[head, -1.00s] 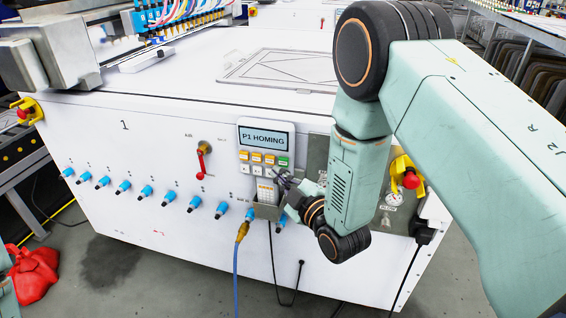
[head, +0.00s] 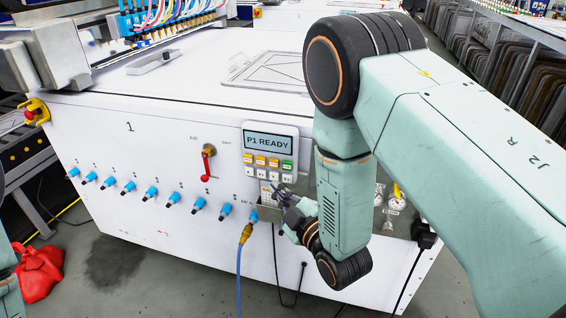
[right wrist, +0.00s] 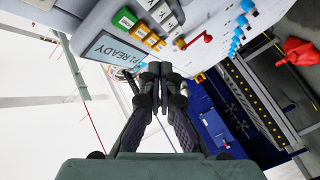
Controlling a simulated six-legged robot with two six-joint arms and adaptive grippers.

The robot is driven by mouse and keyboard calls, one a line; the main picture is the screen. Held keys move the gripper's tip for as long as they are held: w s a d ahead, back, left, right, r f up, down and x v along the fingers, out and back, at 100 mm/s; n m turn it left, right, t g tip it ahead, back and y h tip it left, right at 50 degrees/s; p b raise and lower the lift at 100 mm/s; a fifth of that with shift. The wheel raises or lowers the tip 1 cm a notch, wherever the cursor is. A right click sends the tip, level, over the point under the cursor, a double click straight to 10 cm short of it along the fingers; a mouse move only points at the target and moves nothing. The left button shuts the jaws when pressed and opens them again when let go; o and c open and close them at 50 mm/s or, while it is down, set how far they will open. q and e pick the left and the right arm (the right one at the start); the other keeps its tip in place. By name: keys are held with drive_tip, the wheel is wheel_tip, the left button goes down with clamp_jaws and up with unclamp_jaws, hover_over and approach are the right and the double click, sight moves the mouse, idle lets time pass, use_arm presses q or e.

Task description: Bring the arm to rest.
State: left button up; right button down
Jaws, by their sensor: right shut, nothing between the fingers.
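My right arm reaches in from the right in the head view, in front of the white machine (head: 130,185). My right gripper (head: 277,190) is shut and empty, just in front of the machine's front face, by the lower part of the control panel (head: 270,150). The panel's display reads "P1 READY". In the right wrist view the shut fingertips (right wrist: 156,70) show close to the panel's buttons (right wrist: 150,40); I cannot tell whether they touch anything. My left gripper is not in view; only a bit of my left arm shows at the left edge.
A red-handled valve (head: 208,160) sits left of the panel. A row of blue fittings (head: 149,193) runs along the front, one with a hanging blue hose (head: 239,270). Pressure gauges (head: 396,200) are right of my forearm. A red bag (head: 38,270) lies on the floor at left.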

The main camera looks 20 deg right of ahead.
drive_tip(key=s+d+f+m+g+h, duration=0.35)
drive_tip(key=s+f+m+g, duration=0.5)
drive_tip(key=s+f, duration=0.55)
drive_tip(key=s+d+f+m+g, duration=0.1)
drive_tip(key=s+f+m+g, duration=0.1)
drive_tip(key=s, duration=0.9)
drive_tip(key=s+d+f+m+g, duration=0.2)
drive_tip(key=s+f+g, duration=0.2)
drive_tip(key=s, duration=0.7)
drive_tip(key=shift+d+g, duration=0.25)
drive_tip(key=shift+g, duration=0.9)
